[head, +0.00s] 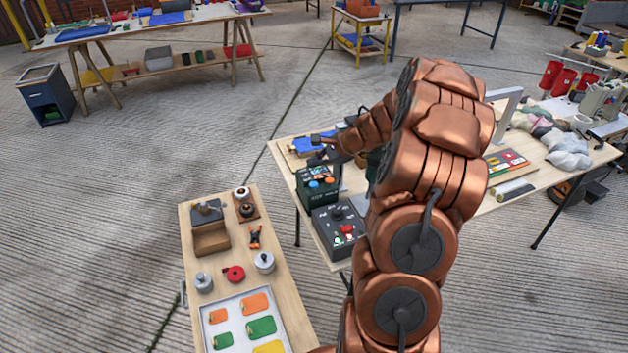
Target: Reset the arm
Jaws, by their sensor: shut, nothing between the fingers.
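My copper-coloured arm (424,190) rises from the bottom right of the head view and bends to the left near its top. Its dark gripper (318,155) is at the far end, over the left part of the work table (331,237). The gripper is small here and partly hidden by the arm's wrist. It is shut and I see nothing held in it. It is above or just behind the dark green box with blue and orange knobs (317,185); whether it touches anything I cannot tell.
A grey control box with a red button (340,229) stands close below. A narrow wooden bench (228,262) at lower left bears a tray of coloured tags (208,305) and several metal parts. Fabric bundles (567,150) lie at right. The concrete floor (130,170) at left is open.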

